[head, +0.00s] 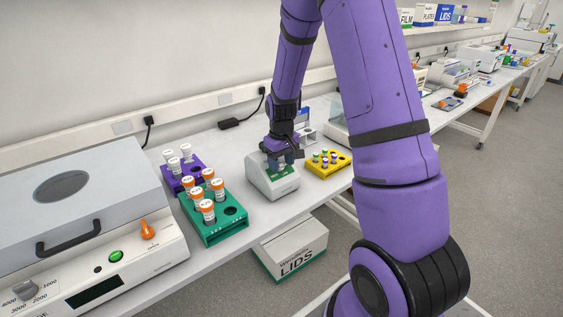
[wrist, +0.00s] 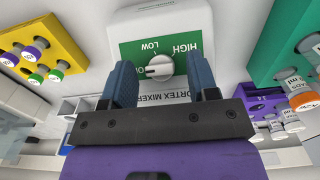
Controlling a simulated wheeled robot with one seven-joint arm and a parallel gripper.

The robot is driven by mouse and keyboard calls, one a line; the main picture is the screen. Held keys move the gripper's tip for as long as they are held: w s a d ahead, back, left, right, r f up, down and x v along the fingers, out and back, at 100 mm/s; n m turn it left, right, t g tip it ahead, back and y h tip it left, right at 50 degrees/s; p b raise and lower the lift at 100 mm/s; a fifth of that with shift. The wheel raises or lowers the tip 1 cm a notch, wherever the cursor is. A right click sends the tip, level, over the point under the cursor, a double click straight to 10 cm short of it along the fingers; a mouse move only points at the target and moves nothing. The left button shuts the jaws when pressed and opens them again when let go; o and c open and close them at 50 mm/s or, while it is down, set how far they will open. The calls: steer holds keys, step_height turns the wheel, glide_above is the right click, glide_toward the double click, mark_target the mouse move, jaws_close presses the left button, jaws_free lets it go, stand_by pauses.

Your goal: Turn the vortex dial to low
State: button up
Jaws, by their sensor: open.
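The vortex mixer (head: 272,184) is a small white box with a green panel, on the bench under my gripper (head: 287,160). In the wrist view the green panel (wrist: 130,50) appears upside down with LOW and HIGH marks. The round white vortex dial (wrist: 160,68) sits between the two blue fingers of my gripper (wrist: 162,75). The fingers are open, one on each side, with gaps to the dial. The dial's pointer line is aimed picture-left, at a partly legible mark beside LOW, not at LOW. The head view hides the dial behind my gripper.
A green rack (head: 222,232) with orange-capped tubes and a purple rack (head: 176,186) stand left of the mixer. A yellow vial rack (head: 325,170) stands close on its right. A large centrifuge (head: 85,200) fills the near left. A LIDS box (head: 293,250) is below the bench.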

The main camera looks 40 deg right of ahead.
steer(key=shift+c, duration=0.2)
steer(key=c, duration=0.9)
steer(key=shift+d+m, duration=0.1)
steer(key=shift+m, duration=0.2)
steer(key=shift+d+m+y, duration=0.15)
steer(key=shift+m+y, duration=0.85)
steer(key=m+y, duration=0.2)
steer(key=m, duration=0.1)
steer(key=shift+d+t, duration=0.1)
steer(key=shift+t, duration=0.3)
steer(key=m+t+y, duration=0.1)
steer(key=m+y, duration=0.1)
steer(key=m, duration=0.1)
steer(key=shift+s+d+f, duration=0.1)
steer(key=shift+s, duration=0.05)
steer(key=shift+m+t+y, duration=0.7)
steer(key=shift+m+t, duration=0.2)
steer(key=shift+m, duration=0.4)
